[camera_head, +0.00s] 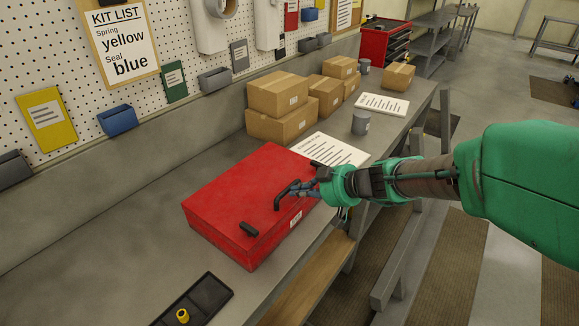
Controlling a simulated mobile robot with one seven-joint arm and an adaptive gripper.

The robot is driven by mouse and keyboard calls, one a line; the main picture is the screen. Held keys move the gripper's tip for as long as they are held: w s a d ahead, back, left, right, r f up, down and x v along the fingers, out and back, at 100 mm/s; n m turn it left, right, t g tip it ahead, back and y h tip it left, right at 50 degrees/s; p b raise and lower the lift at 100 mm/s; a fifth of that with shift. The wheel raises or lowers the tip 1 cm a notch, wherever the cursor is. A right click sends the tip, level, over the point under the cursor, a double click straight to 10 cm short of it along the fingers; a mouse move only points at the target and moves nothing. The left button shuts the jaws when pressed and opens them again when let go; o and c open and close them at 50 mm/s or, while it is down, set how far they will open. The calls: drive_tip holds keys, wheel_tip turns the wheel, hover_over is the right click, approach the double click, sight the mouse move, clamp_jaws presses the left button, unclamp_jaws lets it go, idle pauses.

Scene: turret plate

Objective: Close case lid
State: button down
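The red case (235,200) sits on the grey workbench, and its lid appears down flat, with no gap that I can make out. A black latch (249,229) shows at the left of its front edge. My gripper (300,189) is at the right part of the case's front edge, over the lid's edge. A dark curved piece (283,195) is there, and I cannot tell whether it is a gripper finger or part of the case. Whether the fingers touch the case or are open is too small to tell.
A black tray (205,300) with a yellow ring-like part (183,316) lies near the front. A paper sheet (330,150), cardboard boxes (280,105) and a grey cup (361,122) stand behind the case. A pegboard with a kit list (120,42) is along the wall.

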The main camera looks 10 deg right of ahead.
sight(296, 204)
drive_tip(key=shift+t+y, duration=0.3)
drive_tip(key=f, duration=0.4)
drive_tip(key=shift+s+d+f, duration=0.25)
drive_tip(key=shift+s+d, duration=0.15)
drive_tip(key=shift+s+d+f, duration=0.1)
drive_tip(key=shift+s+f, duration=0.15)
drive_tip(key=shift+f, duration=0.5)
drive_tip(key=shift+s+f, duration=0.15)
drive_tip(key=shift+f, duration=0.25)
drive_tip(key=shift+f+y, duration=0.1)
drive_tip(key=shift+y, duration=0.2)
wheel_tip(296, 204, up, 5)
drive_tip(key=s+d+f, duration=0.5)
drive_tip(key=shift+d+f+t, duration=0.2)
drive_tip(key=shift+d+t, duration=0.1)
drive_tip(key=shift+d, duration=0.1)
